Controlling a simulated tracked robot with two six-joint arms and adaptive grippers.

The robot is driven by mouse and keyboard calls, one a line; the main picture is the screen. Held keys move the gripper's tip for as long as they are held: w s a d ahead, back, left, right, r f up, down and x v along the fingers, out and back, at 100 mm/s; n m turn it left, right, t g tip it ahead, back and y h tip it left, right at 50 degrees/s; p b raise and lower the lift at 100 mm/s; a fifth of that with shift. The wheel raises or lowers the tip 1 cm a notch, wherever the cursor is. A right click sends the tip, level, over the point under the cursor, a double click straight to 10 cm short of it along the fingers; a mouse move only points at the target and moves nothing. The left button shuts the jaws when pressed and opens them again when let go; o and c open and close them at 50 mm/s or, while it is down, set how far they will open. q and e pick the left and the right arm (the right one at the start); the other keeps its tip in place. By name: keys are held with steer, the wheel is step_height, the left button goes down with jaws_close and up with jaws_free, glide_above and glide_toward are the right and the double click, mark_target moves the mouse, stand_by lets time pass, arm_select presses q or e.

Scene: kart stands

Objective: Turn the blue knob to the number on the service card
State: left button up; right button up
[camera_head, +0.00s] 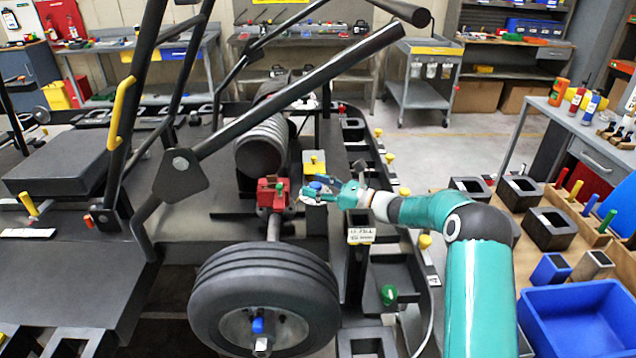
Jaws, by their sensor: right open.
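A small blue knob (316,186) sits on a pale plate beside the red block, at the middle of the kart stand. My right gripper (322,188) reaches in from the right with its fingers open at the knob. Whether the fingers touch the knob is too small to tell. The knob's pointer and the numbers around it cannot be read. A small pale card with dark print (361,236) stands in front of the gripper; its print is not legible to me, so I cannot tell whether it is the service card. My left gripper is out of view.
A red block (271,194) with a green part stands just left of the knob, and a yellow block (314,163) stands behind it. A black wheel (264,300) is in front. Dark frame bars (300,92) cross above. A blue bin (580,320) is at lower right.

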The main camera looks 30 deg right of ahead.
steer(key=shift+w, duration=0.15)
jaws_close()
stand_by(0.4)
steer(key=shift+w+r+n+g+y, duration=0.1)
steer(key=shift+n+g+y, duration=0.9)
steer(key=shift+y, duration=0.25)
steer(key=shift+w+r+n+g+y, duration=0.1)
steer(key=shift+n+g+y, duration=0.8)
steer(key=shift+n+y, duration=0.3)
steer(key=shift+s, duration=0.1)
steer(key=shift+f+g+y, duration=0.1)
steer(key=shift+g+y, duration=0.25)
steer(key=shift+g, duration=0.25)
